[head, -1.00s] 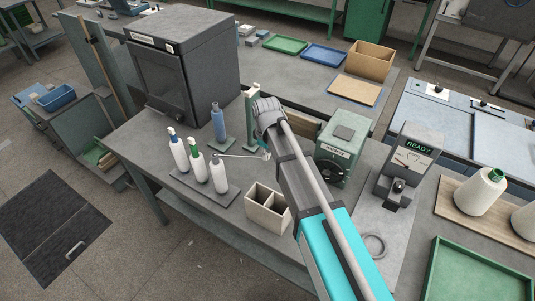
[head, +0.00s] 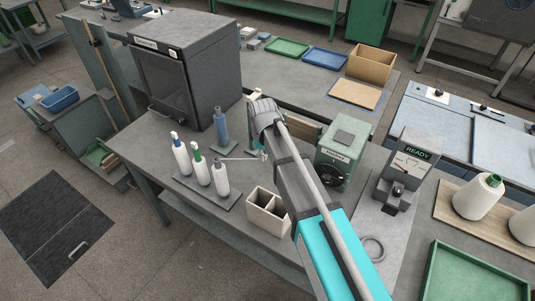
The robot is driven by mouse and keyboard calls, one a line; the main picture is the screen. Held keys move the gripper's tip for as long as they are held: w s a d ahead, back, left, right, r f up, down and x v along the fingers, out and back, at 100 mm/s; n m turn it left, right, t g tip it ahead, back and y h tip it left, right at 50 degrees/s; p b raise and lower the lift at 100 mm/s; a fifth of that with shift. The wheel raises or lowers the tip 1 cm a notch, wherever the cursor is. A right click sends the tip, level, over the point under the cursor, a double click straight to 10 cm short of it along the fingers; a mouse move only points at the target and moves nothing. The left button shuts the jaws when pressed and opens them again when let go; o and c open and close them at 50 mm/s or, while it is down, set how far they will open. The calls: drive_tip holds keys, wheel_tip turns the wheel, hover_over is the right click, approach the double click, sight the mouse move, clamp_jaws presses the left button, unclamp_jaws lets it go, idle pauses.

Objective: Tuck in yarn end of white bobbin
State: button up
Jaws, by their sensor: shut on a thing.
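The white bobbin (head: 221,181) is the nearest of the three. A thin pale yarn end (head: 238,158) runs from its top to the right, towards my gripper (head: 263,154). My gripper is to the right of the bobbins, above the bench, and small in this view. It is shut on the yarn end; its fingers are partly hidden by my arm.
A divided cream box (head: 267,212) sits close to the right of the bobbins. A green machine (head: 341,150) and a READY tester (head: 408,170) stand farther right.

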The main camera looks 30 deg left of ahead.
sight(217, 159)
drive_tip(key=s+a+r+n+p, duration=0.1)
drive_tip(key=s+a+r+p, duration=0.2)
drive_tip(key=r, duration=0.1)
drive_tip(key=s+a+r+n+p, duration=0.1)
drive_tip(key=s+a+r+p, duration=0.2)
drive_tip(key=s+r+p, duration=0.1)
drive_tip(key=s+a+r+n+p, duration=0.1)
drive_tip(key=s+a+r+p, duration=0.2)
drive_tip(key=s+r+p, duration=0.1)
drive_tip(key=shift+a, duration=0.25)
drive_tip(key=shift+s+a+r+n+p, duration=0.2)
drive_tip(key=shift+s+a+n+p, duration=0.1)
drive_tip(key=shift+s, duration=0.2)
drive_tip(key=shift+f, duration=0.15)
drive_tip(key=shift+f+b, duration=1.8)
drive_tip(key=shift+b, duration=0.15)
drive_tip(key=shift+f+b, duration=0.5)
idle(0.5)
drive_tip(key=o, duration=0.7)
drive_tip(key=shift+o, duration=0.2)
